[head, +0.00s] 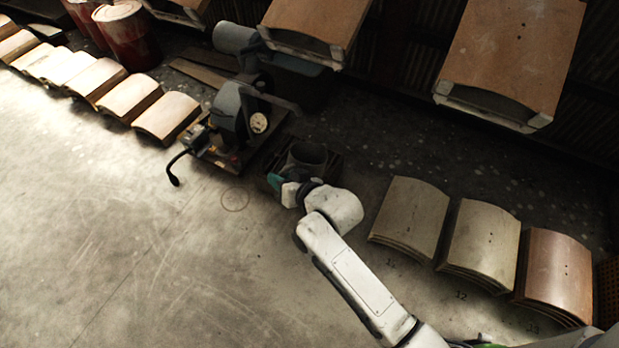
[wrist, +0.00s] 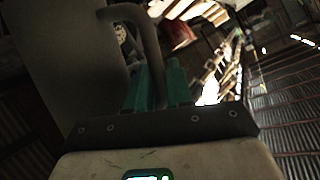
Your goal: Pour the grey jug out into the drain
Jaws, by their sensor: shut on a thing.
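The grey jug (head: 307,154) shows in the head view just beyond my wrist, with its round open mouth facing up. It looks about upright, within or over a dark box-like thing. In the wrist view its grey body (wrist: 62,50) fills the left side, and its curved handle (wrist: 150,42) meets my fingers. My gripper (head: 275,181) has teal fingers, which the wrist view shows shut on the handle (wrist: 160,82). I cannot tell whether the jug is lifted. No drain is clearly recognisable; a faint ring (head: 235,200) marks the floor left of my gripper.
A dark machine (head: 238,115) with a cable stands on a base beyond my gripper, to the left. Stacks of curved wooden panels (head: 410,217) stand on the right, and more (head: 166,115) line the upper left. Red drums (head: 128,38) stand behind. The floor at left is clear.

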